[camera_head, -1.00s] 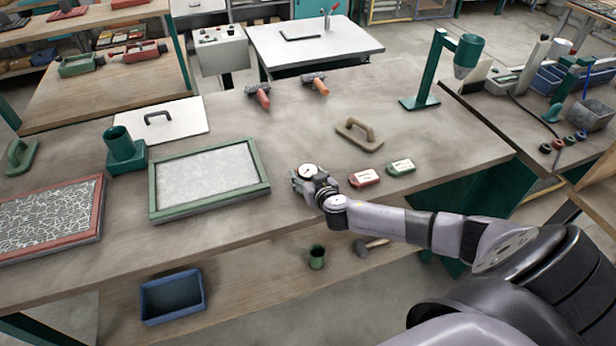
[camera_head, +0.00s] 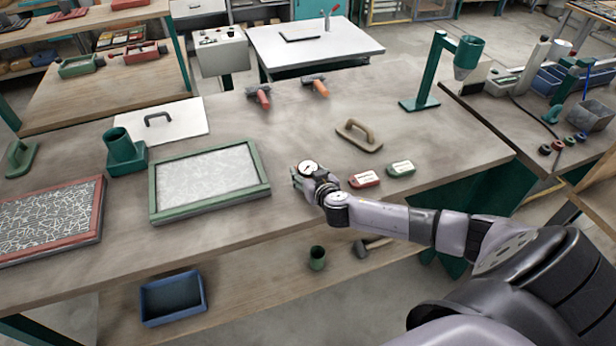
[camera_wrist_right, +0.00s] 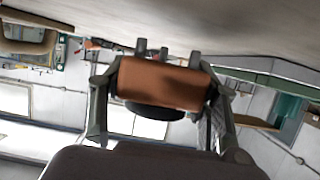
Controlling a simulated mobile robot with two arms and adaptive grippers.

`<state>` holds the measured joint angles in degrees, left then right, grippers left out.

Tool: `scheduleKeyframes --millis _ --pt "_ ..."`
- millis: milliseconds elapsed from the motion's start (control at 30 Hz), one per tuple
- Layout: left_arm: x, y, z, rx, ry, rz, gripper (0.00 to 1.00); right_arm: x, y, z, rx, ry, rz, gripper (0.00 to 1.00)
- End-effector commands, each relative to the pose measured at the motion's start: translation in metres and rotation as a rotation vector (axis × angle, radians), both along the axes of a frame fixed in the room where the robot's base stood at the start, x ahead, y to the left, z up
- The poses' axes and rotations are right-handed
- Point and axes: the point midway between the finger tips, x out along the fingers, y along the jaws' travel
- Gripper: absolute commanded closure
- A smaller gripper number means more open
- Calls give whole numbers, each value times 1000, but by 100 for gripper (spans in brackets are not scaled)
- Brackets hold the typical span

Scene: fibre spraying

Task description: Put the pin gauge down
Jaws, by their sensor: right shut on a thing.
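The pin gauge (camera_head: 308,167) has a round white dial facing up. It is at my right gripper (camera_head: 300,180), over the bench to the right of the green-framed tray. In the right wrist view the gauge (camera_wrist_right: 163,84) shows as a brown block with short dark pins along its edge and a dark round part beneath. The fingers of the right gripper (camera_wrist_right: 160,100) stand on both sides of the block and are shut on it. The pins point toward the grey bench surface; I cannot tell if they touch it. My left gripper is not in view.
The green-framed tray (camera_head: 155,205) lies to the left on the bench (camera_head: 270,130). A red block (camera_head: 364,179) and a green block (camera_head: 401,169) lie close to the right. A brown float (camera_head: 358,137) is behind. The bench between the float and the trowels (camera_head: 315,85) is clear.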

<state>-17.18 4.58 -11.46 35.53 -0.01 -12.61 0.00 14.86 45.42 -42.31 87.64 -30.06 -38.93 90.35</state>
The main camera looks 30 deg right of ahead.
Motion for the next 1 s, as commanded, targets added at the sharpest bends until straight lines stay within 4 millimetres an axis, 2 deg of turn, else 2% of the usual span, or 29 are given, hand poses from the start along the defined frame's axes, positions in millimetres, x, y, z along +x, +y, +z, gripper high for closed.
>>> scheduleKeyframes --millis 500,700,1000 --pt "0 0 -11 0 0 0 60 1 0 141 0 -8 2 85" --pt "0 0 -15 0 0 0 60 1 0 173 0 -5 1 85" --pt "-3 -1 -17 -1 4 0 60 -1 4 184 2 -1 8 85"
